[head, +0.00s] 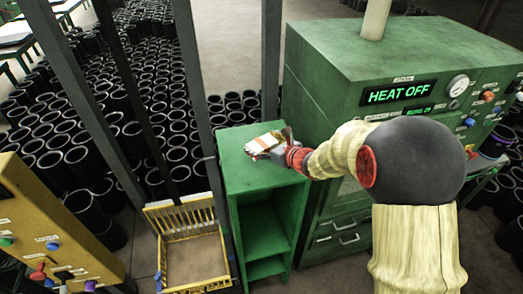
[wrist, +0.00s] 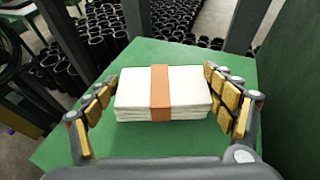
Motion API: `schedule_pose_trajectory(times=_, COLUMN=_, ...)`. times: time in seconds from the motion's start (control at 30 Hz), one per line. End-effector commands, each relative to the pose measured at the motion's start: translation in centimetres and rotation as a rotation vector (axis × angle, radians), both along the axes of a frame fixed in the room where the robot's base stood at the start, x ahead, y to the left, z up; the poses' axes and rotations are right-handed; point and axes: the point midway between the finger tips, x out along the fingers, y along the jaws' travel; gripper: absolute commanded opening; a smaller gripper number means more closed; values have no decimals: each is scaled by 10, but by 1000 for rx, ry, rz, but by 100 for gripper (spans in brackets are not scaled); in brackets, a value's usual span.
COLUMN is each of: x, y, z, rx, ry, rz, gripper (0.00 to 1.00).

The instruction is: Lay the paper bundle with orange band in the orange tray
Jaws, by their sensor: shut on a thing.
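The white paper bundle (wrist: 187,97) with an orange band (wrist: 160,92) around its middle is between the yellow-padded fingers of my gripper (wrist: 163,100). My gripper is shut on its two ends. In the head view, the bundle (head: 265,142) is over the top of a green cabinet, and I cannot tell whether it touches that top. My gripper (head: 268,146) reaches in from the right. The orange-yellow slatted tray (head: 164,226) stands lower, left of the cabinet, and its visible brownish floor looks empty.
The green cabinet (head: 238,150) has open shelves below its top. A larger green machine (head: 345,65) reading HEAT OFF rises to the right. Grey posts (head: 197,85) stand near the tray and cabinet. A yellow control box (head: 45,225) is at left. Many black sleeves (head: 160,105) fill the floor behind.

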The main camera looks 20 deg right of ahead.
Motion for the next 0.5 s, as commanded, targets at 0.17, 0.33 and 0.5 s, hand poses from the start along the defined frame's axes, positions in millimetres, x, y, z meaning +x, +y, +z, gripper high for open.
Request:
schedule_pose_trajectory(times=0.17, x=3, y=2, z=-24, rx=2, ry=4, rz=0, gripper=56)
schedule_pose_trajectory(times=0.33, x=4, y=2, z=-35, rx=1, ry=0, rz=0, gripper=56)
schedule_pose_trajectory(times=0.5, x=3, y=1, z=-35, rx=1, ry=0, rz=0, gripper=56)
